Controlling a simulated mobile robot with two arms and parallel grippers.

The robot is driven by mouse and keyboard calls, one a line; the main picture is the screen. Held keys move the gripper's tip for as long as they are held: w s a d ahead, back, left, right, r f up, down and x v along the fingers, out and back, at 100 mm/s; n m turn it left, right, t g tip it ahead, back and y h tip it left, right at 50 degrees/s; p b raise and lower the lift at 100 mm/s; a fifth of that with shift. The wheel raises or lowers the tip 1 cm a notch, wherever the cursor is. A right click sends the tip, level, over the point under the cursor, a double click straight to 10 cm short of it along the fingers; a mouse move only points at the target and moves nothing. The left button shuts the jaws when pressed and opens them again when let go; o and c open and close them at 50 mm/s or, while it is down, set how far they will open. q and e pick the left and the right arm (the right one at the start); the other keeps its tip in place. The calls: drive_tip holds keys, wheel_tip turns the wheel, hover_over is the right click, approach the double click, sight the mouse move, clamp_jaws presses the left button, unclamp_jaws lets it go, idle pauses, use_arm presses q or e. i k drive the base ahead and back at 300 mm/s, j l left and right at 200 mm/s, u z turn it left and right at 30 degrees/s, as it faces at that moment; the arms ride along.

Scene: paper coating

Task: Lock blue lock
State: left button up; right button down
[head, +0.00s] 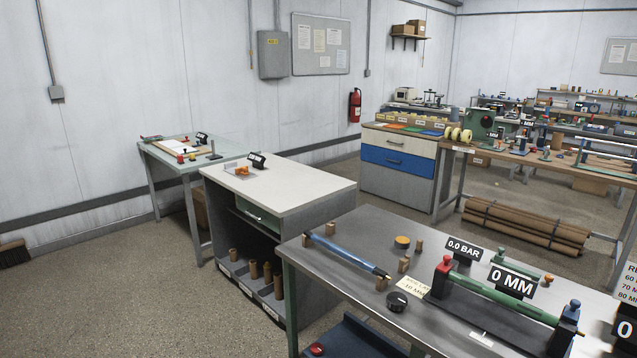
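A blue knob (572,308), which may be the blue lock, sits on the right end of a coating fixture on the front metal table (345,235). A red knob (445,263) stands on the fixture's left end. A green bar (505,298) runs between the two ends. I cannot tell from here whether the blue knob is locked. Neither of my grippers is in view.
A "0 MM" display (512,281) stands behind the green bar, and a "0.0 BAR" display (463,250) is further back. A blue rod (345,255), a black knob (397,302) and small brown blocks occupy the table's left part. Open floor lies at the left.

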sight(571, 313)
drive_tip(key=z, duration=1.55)
drive_tip(key=i+l, duration=0.55)
drive_tip(key=l, duration=0.25)
drive_tip(key=i+l, duration=0.3)
drive_tip(key=i+l+u, duration=0.1)
drive_tip(key=l, duration=0.15)
drive_tip(key=i+l, duration=0.1)
drive_tip(key=l+u, duration=0.1)
drive_tip(key=u, duration=1.4)
